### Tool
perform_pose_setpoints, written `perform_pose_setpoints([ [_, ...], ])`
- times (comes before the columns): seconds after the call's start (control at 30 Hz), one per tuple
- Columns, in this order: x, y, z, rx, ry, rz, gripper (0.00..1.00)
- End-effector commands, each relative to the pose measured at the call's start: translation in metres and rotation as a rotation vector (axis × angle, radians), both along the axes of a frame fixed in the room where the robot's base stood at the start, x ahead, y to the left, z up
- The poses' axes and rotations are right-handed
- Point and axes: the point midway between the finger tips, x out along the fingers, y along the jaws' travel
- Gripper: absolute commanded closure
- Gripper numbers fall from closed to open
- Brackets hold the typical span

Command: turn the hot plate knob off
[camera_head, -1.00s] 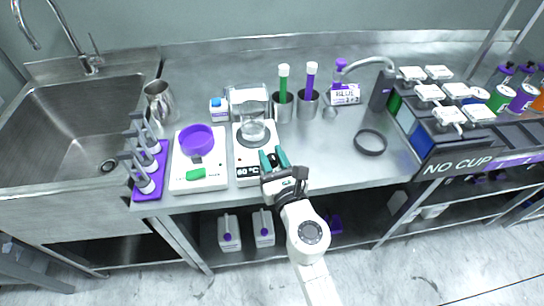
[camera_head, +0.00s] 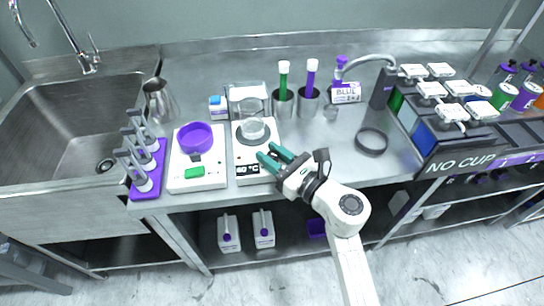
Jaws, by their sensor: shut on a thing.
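Left of the hot plate stands a white scale (camera_head: 198,178) with a purple bowl (camera_head: 195,137). Behind are steel cups (camera_head: 283,106) holding tubes. A sink (camera_head: 85,125) is at far left.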

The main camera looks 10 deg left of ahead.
Motion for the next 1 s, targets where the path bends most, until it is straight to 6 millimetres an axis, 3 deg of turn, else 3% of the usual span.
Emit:
perform_pose_setpoints([
  [0.33,0.0006,-0.0005,-0.0008,0.001,-0.001,0.134,0.99],
  [0.87,0.0003,-0.0001,0.0001,0.001,0.001,0.156,0.99],
  [0.9,0.0004,-0.0002,0.0001,0.001,0.001,0.155,0.66],
  [1.0,0.0004,0.0,0.0001,0.0,0.0,0.155,0.56],
])
